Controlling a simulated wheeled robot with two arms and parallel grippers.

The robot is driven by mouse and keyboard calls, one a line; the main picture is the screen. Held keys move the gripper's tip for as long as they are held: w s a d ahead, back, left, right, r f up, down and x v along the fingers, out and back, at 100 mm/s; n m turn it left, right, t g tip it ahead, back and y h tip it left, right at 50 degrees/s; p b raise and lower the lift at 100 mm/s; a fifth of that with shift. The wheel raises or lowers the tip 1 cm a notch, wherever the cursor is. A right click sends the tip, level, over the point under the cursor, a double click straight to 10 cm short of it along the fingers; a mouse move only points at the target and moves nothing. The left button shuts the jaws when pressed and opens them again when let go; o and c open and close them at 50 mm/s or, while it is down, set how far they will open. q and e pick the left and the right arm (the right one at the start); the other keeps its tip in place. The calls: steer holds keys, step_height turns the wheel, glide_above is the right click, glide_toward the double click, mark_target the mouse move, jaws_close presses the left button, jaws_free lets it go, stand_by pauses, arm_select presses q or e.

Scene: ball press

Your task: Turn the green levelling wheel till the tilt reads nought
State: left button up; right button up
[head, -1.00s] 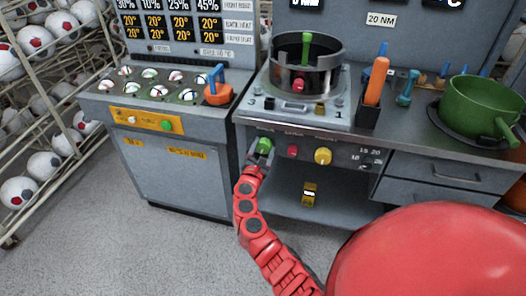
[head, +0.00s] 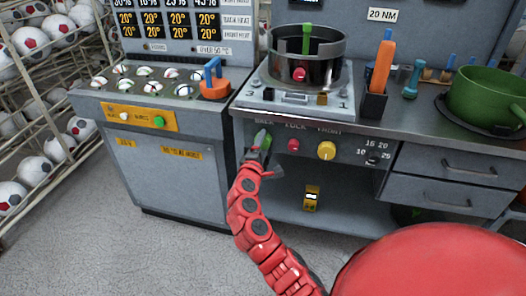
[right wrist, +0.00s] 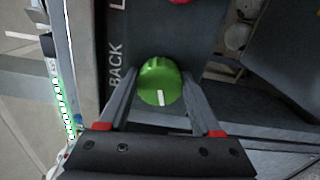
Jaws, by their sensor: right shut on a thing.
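The green levelling wheel (head: 263,139) is on the front panel of the press bench, at the left of a row of knobs. My right gripper (head: 257,151) is at it in the head view and partly covers it. In the right wrist view the green wheel (right wrist: 158,80) sits between my two fingers, which are shut on its sides. Its white mark points towards the palm. The press (head: 305,62) stands on the bench above. I cannot make out a tilt reading. My left gripper is not in view.
A red knob (head: 293,145) and a yellow knob (head: 326,151) are right of the green wheel. An orange-handled tool (head: 383,65) and a green pot (head: 487,96) are on the bench. A ball rack (head: 45,150) stands at the left. Grey floor is clear in front.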

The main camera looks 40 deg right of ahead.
steer(key=m+b, duration=0.2)
steer(key=b, duration=0.1)
steer(key=m+b, duration=0.2)
steer(key=m, duration=0.1)
steer(key=f+m+b, duration=0.1)
steer(key=m+b, duration=0.2)
steer(key=shift+b, duration=0.3)
steer(key=shift+r+m+b, duration=0.2)
steer(key=shift+m+b, duration=1.15)
steer(key=shift+m, duration=0.05)
steer(key=o, duration=1.4)
steer(key=shift+a, duration=0.1)
steer(key=p+v, duration=0.2)
steer(key=v, duration=1.5)
steer(key=shift+a, duration=0.15)
